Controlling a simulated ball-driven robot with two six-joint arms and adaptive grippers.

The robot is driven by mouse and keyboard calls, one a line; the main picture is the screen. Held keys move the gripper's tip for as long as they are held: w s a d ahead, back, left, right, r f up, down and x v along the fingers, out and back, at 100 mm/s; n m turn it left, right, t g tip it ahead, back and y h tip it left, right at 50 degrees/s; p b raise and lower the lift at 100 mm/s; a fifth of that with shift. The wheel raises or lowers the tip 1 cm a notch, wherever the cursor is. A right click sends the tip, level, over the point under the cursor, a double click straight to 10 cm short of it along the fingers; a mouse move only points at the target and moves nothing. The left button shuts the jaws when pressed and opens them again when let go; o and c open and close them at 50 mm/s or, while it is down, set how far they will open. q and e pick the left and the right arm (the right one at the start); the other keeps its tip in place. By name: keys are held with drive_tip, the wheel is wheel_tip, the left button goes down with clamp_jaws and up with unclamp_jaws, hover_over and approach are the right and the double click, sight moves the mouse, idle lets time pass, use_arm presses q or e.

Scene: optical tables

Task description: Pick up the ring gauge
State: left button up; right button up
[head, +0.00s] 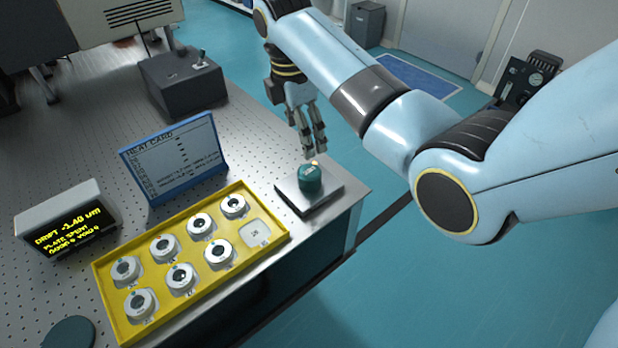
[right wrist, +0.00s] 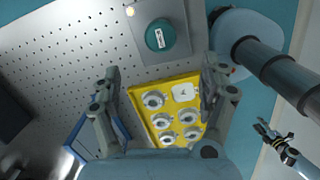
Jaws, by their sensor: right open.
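Several pale rings with dark centres, which look like ring gauges (head: 165,247), sit in a yellow tray (head: 262,197) on the optical table. They also show between my fingers in the right wrist view (right wrist: 153,101). A teal round block (head: 311,180) with a small label stands on a metal plate (head: 334,193) right of the tray; I cannot tell whether it is a gauge. My right gripper (head: 313,150) is open and empty, fingers downward, just above and behind the teal block in the head view. My left gripper (right wrist: 273,135) shows only small in the right wrist view, over the floor.
One tray place (head: 256,234) holds no ring, only a pale square. A blue-framed card (head: 175,157) and a yellow-lettered display (head: 70,222) stand behind and left of the tray. A dark box (head: 183,82) stands farther back. Perforated tabletop is clear between box and plate.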

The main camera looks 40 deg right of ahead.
sight(309, 172)
drive_tip(key=f+m+t+b, duration=0.1)
drive_tip(key=f+m, duration=0.1)
drive_tip(key=m, duration=0.7)
drive_tip(key=f+m+t+h+b, duration=0.1)
drive_tip(key=f+m, duration=0.2)
drive_tip(key=m, duration=0.6)
drive_tip(key=s+f+m+t+h+b, duration=0.1)
drive_tip(key=f+m, duration=0.1)
drive_tip(key=m, duration=0.6)
drive_tip(key=shift+s+a+f+m+b, duration=0.1)
drive_tip(key=shift+a+f+m+b, duration=0.15)
drive_tip(key=shift+a+m+b, duration=0.15)
drive_tip(key=x, duration=0.5)
drive_tip(key=shift+d+f, duration=0.35)
drive_tip(key=shift+d, duration=0.1)
drive_tip(key=shift+s, duration=0.1)
